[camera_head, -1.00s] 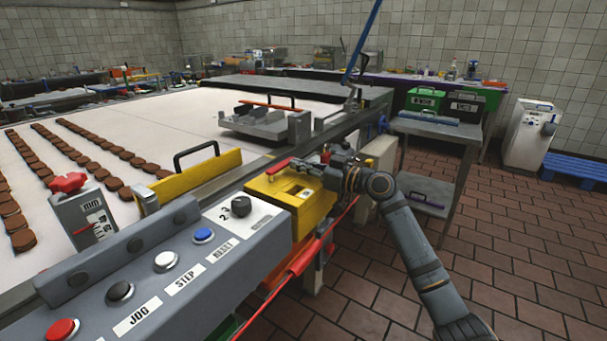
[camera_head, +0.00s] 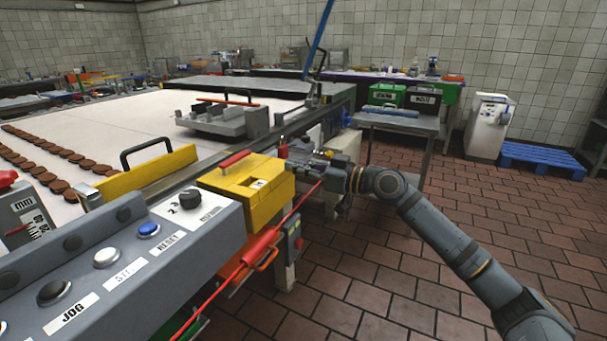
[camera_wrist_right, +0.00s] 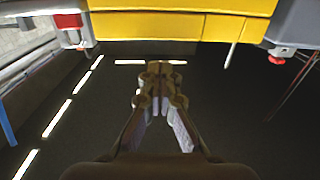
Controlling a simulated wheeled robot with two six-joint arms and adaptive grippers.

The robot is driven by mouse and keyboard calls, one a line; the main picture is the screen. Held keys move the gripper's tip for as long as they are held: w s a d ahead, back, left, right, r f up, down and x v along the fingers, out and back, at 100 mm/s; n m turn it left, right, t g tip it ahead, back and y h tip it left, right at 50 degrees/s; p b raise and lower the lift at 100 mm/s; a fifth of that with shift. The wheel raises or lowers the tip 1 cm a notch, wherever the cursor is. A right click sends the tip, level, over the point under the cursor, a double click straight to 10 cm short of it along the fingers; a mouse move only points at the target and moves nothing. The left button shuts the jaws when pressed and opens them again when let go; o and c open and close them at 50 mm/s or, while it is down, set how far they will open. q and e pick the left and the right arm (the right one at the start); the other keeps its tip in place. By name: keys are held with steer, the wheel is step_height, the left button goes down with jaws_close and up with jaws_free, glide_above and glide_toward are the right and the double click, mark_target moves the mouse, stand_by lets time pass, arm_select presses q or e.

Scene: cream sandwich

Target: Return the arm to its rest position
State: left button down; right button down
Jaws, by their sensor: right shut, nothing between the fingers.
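My right arm (camera_head: 440,232) comes in from the lower right in the head view. Its gripper (camera_head: 292,166) is beside the right side of the yellow box (camera_head: 243,188) with the red handle, at the conveyor's edge. In the right wrist view the right gripper (camera_wrist_right: 160,72) has its fingers together with nothing between them. The yellow housing (camera_wrist_right: 180,22) spans the top of that view, beyond the fingertips. I cannot tell from the head view how close the fingers are to the box. My left gripper is not in view.
The grey control panel (camera_head: 120,245) with buttons is at lower left. A red cable (camera_head: 262,245) runs along the machine's side. The tiled floor (camera_head: 480,205) at right is mostly clear.

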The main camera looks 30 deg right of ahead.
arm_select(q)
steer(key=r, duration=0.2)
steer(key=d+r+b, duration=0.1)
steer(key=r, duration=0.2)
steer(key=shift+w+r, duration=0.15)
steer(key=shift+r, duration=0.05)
arm_select(e)
steer(key=shift+v, duration=0.75)
